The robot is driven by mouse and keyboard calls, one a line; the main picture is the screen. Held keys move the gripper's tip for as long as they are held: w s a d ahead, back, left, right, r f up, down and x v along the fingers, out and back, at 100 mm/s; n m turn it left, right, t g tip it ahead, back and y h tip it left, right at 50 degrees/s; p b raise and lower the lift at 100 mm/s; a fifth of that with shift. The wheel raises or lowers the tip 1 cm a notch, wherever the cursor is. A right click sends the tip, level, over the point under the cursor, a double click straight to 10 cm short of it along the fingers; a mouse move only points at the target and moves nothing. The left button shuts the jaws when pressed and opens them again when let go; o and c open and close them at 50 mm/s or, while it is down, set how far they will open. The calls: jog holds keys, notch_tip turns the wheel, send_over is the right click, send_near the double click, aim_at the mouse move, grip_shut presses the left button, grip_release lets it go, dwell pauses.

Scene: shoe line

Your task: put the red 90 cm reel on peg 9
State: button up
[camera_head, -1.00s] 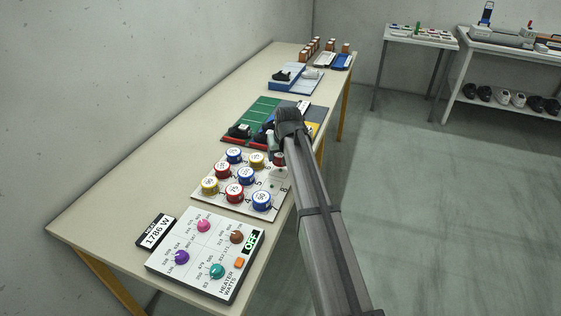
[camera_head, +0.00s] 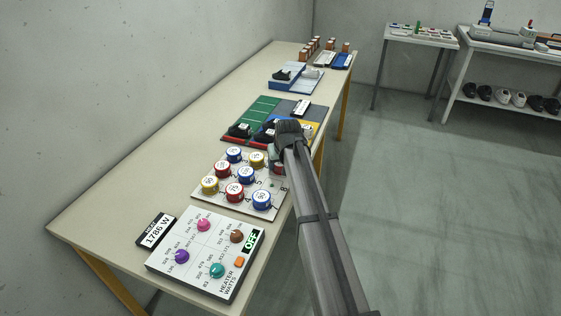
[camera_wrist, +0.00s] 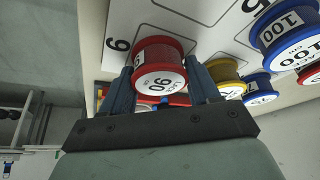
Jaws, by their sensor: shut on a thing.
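The red reel (camera_wrist: 159,60), with a white label reading 90, is between the two fingers of my gripper (camera_wrist: 160,86), which is shut on it. In the head view the red reel (camera_head: 279,168) is partly hidden by my gripper (camera_head: 280,158), at the far right part of the white peg board (camera_head: 270,189). In the wrist view the reel is beside a board digit that looks like 9 or 6. Whether the reel touches the board or a peg is hidden.
Other reels stand on the board: blue (camera_head: 262,200), red (camera_head: 234,192), yellow (camera_head: 209,185) and several more. A heater panel (camera_head: 206,252) is in front; a green mat with shoe parts (camera_head: 262,112) lies behind. The spot around number 8 is bare.

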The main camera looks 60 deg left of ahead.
jog(key=o, duration=1.1)
jog(key=shift+r, duration=0.45)
jog(key=v, duration=1.2)
jog(key=shift+r, duration=0.1)
